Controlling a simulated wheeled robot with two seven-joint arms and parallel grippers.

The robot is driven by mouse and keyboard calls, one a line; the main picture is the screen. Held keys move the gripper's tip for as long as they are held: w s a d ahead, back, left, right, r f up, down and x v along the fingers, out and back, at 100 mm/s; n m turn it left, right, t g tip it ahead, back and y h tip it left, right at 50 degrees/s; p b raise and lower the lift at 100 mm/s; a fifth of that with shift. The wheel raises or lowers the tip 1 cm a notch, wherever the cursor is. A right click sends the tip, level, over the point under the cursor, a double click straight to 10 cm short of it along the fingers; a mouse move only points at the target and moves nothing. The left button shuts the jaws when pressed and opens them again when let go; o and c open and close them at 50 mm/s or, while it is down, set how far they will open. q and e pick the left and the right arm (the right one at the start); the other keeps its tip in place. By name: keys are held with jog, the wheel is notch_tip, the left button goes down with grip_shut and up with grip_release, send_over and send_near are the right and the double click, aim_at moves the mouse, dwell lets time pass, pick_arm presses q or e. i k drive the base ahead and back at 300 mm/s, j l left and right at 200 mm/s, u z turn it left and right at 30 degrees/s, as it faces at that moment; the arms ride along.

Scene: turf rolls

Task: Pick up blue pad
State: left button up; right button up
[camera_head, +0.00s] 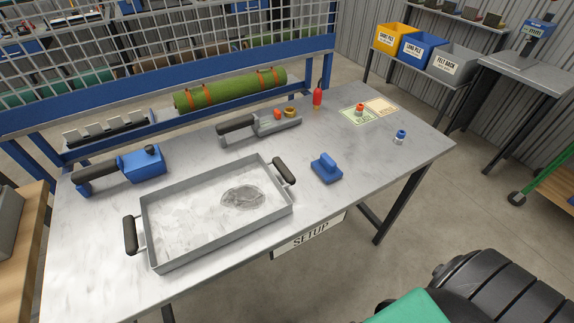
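A blue pad (326,168) with a raised grip on top lies on the grey metal workbench (365,190). It is right of the metal tray (216,252), near the bench's front edge, and nothing touches it. Neither of my grippers shows in the head view, so I cannot see where they are or whether they hold anything.
The tray has two black handles and a grey patch inside. A blue tool (140,165) and a grey tool (275,125) lie behind it. A red bottle (317,97) and a small blue-topped item (400,137) stand farther right. Bench around the pad is clear.

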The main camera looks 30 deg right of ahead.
aim_at(325, 167)
jog(key=z, duration=1.15)
